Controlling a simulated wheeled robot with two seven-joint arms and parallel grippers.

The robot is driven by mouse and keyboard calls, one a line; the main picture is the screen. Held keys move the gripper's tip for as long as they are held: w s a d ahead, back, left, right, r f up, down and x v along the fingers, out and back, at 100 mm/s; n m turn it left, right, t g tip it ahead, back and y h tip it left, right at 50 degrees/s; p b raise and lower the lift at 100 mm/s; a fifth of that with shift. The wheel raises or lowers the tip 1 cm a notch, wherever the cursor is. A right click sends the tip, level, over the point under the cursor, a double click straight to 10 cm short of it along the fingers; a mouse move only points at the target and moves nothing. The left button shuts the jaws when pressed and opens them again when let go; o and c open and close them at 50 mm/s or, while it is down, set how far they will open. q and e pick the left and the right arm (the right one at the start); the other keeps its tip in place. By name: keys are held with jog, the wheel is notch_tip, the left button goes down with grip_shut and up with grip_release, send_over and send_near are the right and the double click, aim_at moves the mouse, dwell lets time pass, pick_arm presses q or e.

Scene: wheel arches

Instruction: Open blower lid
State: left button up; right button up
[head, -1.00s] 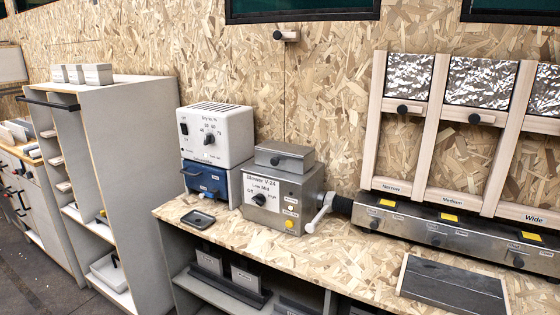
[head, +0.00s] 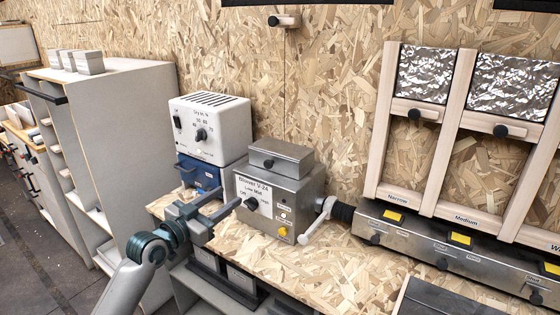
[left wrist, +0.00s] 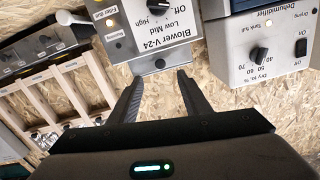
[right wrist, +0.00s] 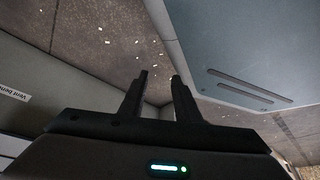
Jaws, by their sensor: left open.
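The blower (head: 275,205) is a grey metal box labelled "Blower V-24" on the wooden bench, with a black knob, small lights and a yellow button on its front. Its lid (head: 281,157) is the smaller metal box on top, with a small dark knob on its front, and it looks closed. My left gripper (head: 230,202) is open and empty in front of the blower's left front, apart from the lid. In the left wrist view the blower (left wrist: 160,35) appears upside down beyond the open fingers (left wrist: 157,82). My right gripper (right wrist: 159,76) is open and empty, away from the bench.
A white dehumidifier (head: 210,128) on a blue unit (head: 198,173) stands left of the blower. A white crank handle (head: 318,220) and a dark hose join its right side. Wooden arch frames (head: 455,140) stand on a metal rail at right. The bench front is mostly clear.

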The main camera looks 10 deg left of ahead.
aim_at(267, 165)
pick_arm(q)
notch_tip(267, 165, up, 2)
jog(key=shift+d, duration=0.15)
jog(key=shift+w, duration=0.1)
pick_arm(e)
jog(key=shift+d, duration=0.1)
pick_arm(q)
jog(key=p+x, duration=0.3)
jog(key=x, duration=1.4)
jog(key=shift+d+r, duration=0.1)
jog(key=shift+d, duration=0.15)
pick_arm(e)
jog(key=s+d+f+g+h, duration=0.1)
jog(key=s+d+g, duration=0.2)
jog(key=s, duration=0.8)
jog(key=shift+s+d, duration=0.4)
jog(key=shift+d, duration=0.5)
pick_arm(q)
jog(key=shift+w, duration=0.1)
grip_shut()
